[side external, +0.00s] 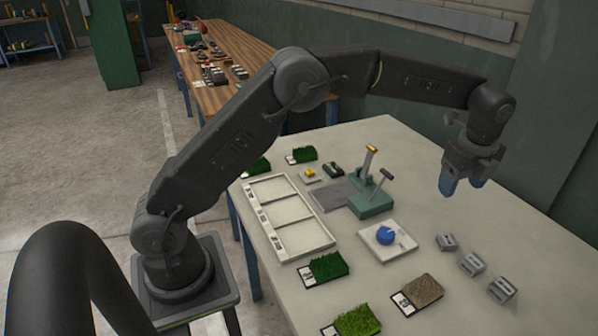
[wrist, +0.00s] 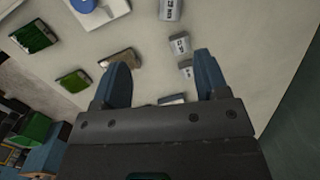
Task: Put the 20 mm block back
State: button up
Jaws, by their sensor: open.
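In the side external view, three grey metal blocks stand in a row at the right of the table: a near-knob block (side external: 446,241), a middle block (side external: 472,263) and a front block (side external: 502,290). The wrist view shows grey blocks in a line (wrist: 180,43), including one partly hidden behind my gripper (wrist: 172,99). Their markings are too small to read, so I cannot tell which is the 20 mm block. My gripper (side external: 462,184) is open with blue fingertips, empty, high above the table's right side. The fingers also show in the wrist view (wrist: 161,62).
A white plate with a blue knob (side external: 385,235) lies left of the blocks. Turf samples (side external: 327,268) and a brown sample (side external: 422,290) lie in front. A white compartment tray (side external: 290,247) and a green stand with levers (side external: 371,203) are further left. The table's right back is clear.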

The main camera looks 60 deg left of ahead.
jog(key=s+a+r+n+t, duration=0.1)
jog(key=s+a+r+n, duration=0.2)
jog(key=s+r+n, duration=0.4)
jog(key=s+a+r+n+t, duration=0.1)
jog(key=s+a+r+n, duration=0.2)
jog(key=s, duration=0.5)
jog(key=s+a+f+n+t, duration=0.1)
jog(key=s+n, duration=0.4)
jog(key=s, duration=0.4)
jog(key=s+a+f+n+t+h, duration=0.1)
jog(key=s+n, duration=0.4)
jog(key=s, duration=0.5)
jog(key=shift+s+a+f+t, duration=0.25)
jog(key=shift+s+f+t, duration=0.05)
jog(key=shift+f, duration=0.2)
